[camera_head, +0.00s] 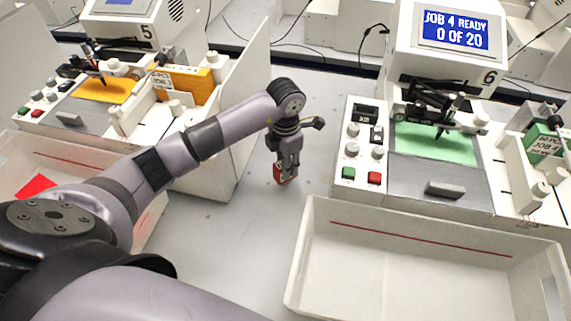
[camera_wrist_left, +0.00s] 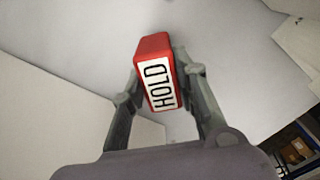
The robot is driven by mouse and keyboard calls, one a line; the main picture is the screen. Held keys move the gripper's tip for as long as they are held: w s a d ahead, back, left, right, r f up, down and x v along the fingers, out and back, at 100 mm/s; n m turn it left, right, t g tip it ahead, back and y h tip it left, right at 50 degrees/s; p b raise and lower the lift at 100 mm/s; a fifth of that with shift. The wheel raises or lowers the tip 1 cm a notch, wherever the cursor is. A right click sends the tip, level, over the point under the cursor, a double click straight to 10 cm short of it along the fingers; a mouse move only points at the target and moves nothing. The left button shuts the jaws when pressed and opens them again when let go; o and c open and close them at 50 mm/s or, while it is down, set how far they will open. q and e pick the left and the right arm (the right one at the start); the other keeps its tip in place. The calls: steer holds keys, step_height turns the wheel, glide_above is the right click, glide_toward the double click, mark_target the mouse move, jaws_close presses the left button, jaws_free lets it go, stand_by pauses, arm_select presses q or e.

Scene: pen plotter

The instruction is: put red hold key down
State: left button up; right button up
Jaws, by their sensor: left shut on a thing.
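The red hold key is a small red block with a white label reading HOLD. In the left wrist view the red hold key (camera_wrist_left: 157,75) sits between the two fingers of my left gripper (camera_wrist_left: 160,80), which is shut on it. In the head view my left gripper (camera_head: 286,165) points down over the grey table between the two plotter stations. The red hold key (camera_head: 280,174) shows at its fingertips, partly hidden by them. I cannot tell whether the key touches the table. My right gripper is not in view.
Plotter 6 (camera_head: 440,178), with green paper, stands right of the gripper. An empty white tray (camera_head: 420,240) lies in front of it. A white partition (camera_head: 238,110) and plotter 5 (camera_head: 95,100) stand left. Bare table (camera_head: 235,240) lies between the trays.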

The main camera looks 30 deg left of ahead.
arm_select(q)
steer(key=shift+f, duration=0.5)
steer(key=shift+f, duration=0.1)
steer(key=shift+f, duration=0.15)
steer(key=o, duration=1.1)
steer(key=shift+r, duration=0.2)
